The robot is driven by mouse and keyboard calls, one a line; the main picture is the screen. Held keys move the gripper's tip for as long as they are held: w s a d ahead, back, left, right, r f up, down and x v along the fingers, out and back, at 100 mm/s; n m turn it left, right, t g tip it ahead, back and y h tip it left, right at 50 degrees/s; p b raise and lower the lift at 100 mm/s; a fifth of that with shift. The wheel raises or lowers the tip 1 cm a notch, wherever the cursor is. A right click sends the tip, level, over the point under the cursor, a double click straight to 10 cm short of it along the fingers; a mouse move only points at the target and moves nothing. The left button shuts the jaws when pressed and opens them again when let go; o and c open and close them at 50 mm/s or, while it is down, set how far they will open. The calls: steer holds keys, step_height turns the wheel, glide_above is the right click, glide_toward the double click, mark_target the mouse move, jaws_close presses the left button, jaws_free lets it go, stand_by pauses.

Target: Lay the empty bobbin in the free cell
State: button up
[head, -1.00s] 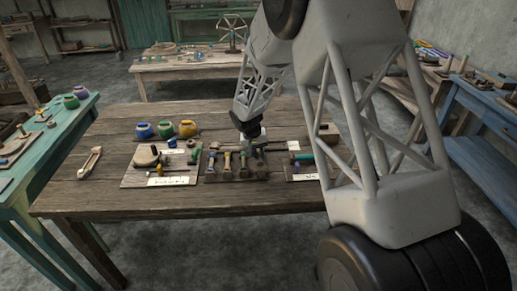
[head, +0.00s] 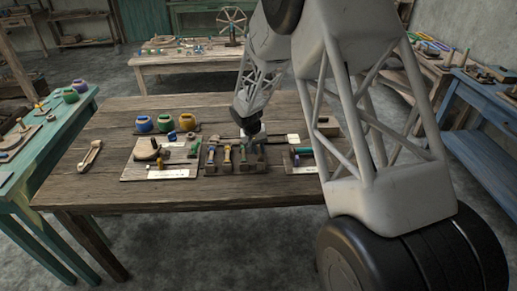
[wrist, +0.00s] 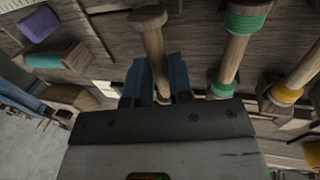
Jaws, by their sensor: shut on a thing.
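My gripper (wrist: 158,88) is shut on a bare wooden bobbin (wrist: 153,42), with its blue fingers on either side of the shaft. The bobbin's flanged end points away from the gripper, and its lower part is hidden. In the head view my gripper (head: 252,134) is over the right part of the bobbin rack (head: 207,169). Several bobbins lie side by side in the rack, including a yellow-banded one (head: 227,155) and a green-banded one (wrist: 236,35) beside the held bobbin. I cannot tell whether the held bobbin touches the rack floor.
To the rack's right in the head view, a labelled board (head: 302,170) holds a green piece and a purple piece (wrist: 40,25). To its left, another labelled board (head: 130,172) holds small tools. Three coloured pots (head: 187,122) stand behind. The table's front left is clear.

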steer(key=shift+f, duration=0.7)
stand_by(1.0)
steer(key=o, duration=1.2)
steer(key=shift+o, duration=0.2)
steer(key=shift+r, duration=0.1)
steer(key=shift+d+v, duration=0.25)
steer(key=shift+v, duration=0.85)
steer(key=shift+d+v, duration=0.3)
steer(key=shift+v, duration=0.8)
steer(key=shift+d+v, duration=0.25)
steer(key=shift+v, duration=0.85)
steer(key=shift+r, duration=0.2)
